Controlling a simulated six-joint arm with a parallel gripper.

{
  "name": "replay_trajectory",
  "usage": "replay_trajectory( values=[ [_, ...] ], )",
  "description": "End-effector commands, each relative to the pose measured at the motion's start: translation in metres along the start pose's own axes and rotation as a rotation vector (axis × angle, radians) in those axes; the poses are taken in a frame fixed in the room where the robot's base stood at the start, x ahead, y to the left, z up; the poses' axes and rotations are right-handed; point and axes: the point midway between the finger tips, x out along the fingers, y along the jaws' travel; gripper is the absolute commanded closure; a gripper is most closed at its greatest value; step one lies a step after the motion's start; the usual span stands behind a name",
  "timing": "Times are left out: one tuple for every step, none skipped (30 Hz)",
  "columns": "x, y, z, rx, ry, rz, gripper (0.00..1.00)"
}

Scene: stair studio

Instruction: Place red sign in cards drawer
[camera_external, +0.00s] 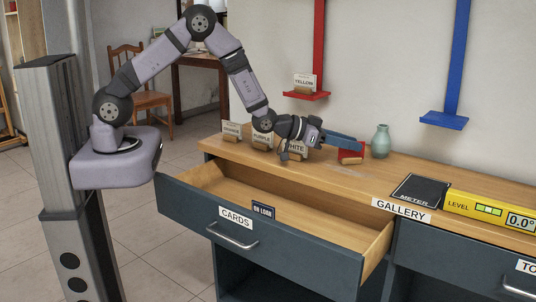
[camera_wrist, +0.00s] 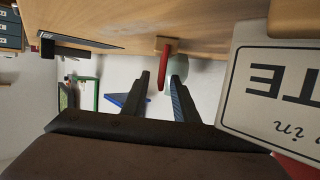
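The red sign (camera_external: 350,154) stands on the wooden counter just left of the green vase. In the wrist view the red sign (camera_wrist: 167,60) appears edge-on in a small wooden base. My gripper (camera_external: 338,143) reaches over the counter at the sign. In the wrist view my gripper (camera_wrist: 160,82) is open, with the sign's edge between its two fingers and visible gaps beside it. The cards drawer (camera_external: 234,231) is pulled open below the counter, with a bare wooden floor.
White (camera_external: 295,148), purple (camera_external: 262,139) and orange-labelled cards stand behind my wrist. A green vase (camera_external: 380,141) is right of the sign. A dark meter plate (camera_external: 420,190) and yellow level (camera_external: 490,210) lie farther right.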

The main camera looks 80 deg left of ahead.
Motion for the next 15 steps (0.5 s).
replay_trajectory(
  values=[
    [0.002, 0.0, 0.0, 0.0, -0.001, 0.0, 0.73],
    [0.003, 0.0, 0.0, 0.0, 0.0, 0.0, 0.73],
    [0.006, 0.0, -0.001, 0.0, 0.0, 0.0, 0.73],
    [0.009, 0.0, 0.0, 0.0, -0.001, 0.0, 0.73],
    [0.012, 0.0, 0.0, 0.0, -0.001, 0.0, 0.73],
    [0.016, 0.0, 0.001, 0.0, -0.001, 0.0, 0.73],
    [0.019, 0.0, 0.001, 0.0, -0.001, 0.0, 0.73],
    [0.022, 0.0, 0.001, 0.0, -0.001, 0.0, 0.73],
    [0.027, 0.0, 0.001, 0.0, -0.002, 0.0, 0.73],
    [0.03, 0.0, 0.002, 0.0, -0.001, 0.0, 0.73],
    [0.034, 0.0, 0.002, 0.0, 0.0, 0.0, 0.73],
    [0.037, 0.0, 0.002, 0.0, 0.0, 0.0, 0.73],
    [0.04, 0.0, 0.002, 0.0, 0.0, 0.0, 0.73],
    [0.042, 0.0, 0.002, 0.0, -0.001, 0.0, 0.73],
    [0.045, 0.0, 0.002, 0.0, -0.001, 0.0, 0.73]
  ],
)
